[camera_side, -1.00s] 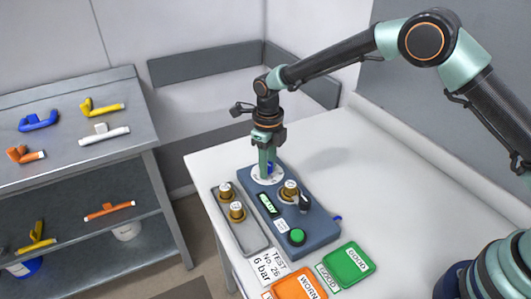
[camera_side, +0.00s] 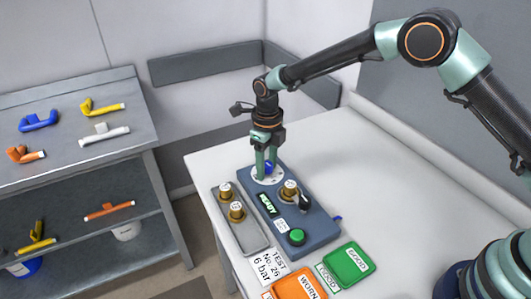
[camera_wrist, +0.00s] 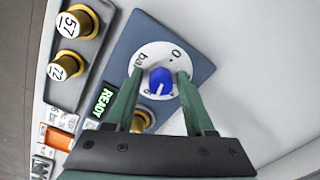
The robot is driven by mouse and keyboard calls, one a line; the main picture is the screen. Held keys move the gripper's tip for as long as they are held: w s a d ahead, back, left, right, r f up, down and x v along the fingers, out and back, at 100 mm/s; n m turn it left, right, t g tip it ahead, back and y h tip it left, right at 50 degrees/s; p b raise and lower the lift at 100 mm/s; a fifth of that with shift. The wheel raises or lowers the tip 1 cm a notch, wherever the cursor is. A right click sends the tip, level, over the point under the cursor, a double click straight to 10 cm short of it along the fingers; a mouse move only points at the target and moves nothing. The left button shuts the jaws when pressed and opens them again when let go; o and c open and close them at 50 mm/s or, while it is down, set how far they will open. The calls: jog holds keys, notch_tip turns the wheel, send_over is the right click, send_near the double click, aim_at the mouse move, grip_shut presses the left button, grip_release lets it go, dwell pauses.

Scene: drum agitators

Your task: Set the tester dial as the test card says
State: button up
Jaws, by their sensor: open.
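The tester (camera_side: 318,232) is a blue-grey box on the white table. Its round white dial (camera_side: 254,178) has a blue knob (camera_wrist: 161,80) in the middle. In the wrist view, the knob's white mark points down the picture, toward a partly hidden figure that I cannot read surely. "0" and "bar" show on the dial. My gripper (camera_wrist: 158,82) is open, pointing down, with one finger on each side of the knob. It also shows over the dial in the side view (camera_side: 266,172). The test card (camera_side: 270,267) reads "TEST No. 26 6 bar".
A green READY display (camera_side: 267,204), a green button (camera_side: 296,237) and a black lever (camera_side: 304,201) by a brass part (camera_side: 289,190) are on the tester. A grey tray (camera_side: 250,239) holds two brass parts. Green GOOD (camera_side: 347,262) and orange WORN (camera_side: 296,287) areas lie in front.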

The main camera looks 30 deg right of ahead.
aim_at(267, 164)
jog(key=shift+s, duration=0.1)
jog(key=shift+r, duration=3)
jog(key=n, duration=0.2)
jog(key=r+n, duration=0.1)
jog(key=n, duration=0.2)
jog(key=shift+r+n, duration=0.3)
jog(key=shift+n, duration=0.1)
jog(key=n, duration=0.2)
jog(key=r+n, duration=0.1)
jog(key=n, duration=0.3)
jog(key=shift+r, duration=0.3)
jog(key=shift+f, duration=1.5)
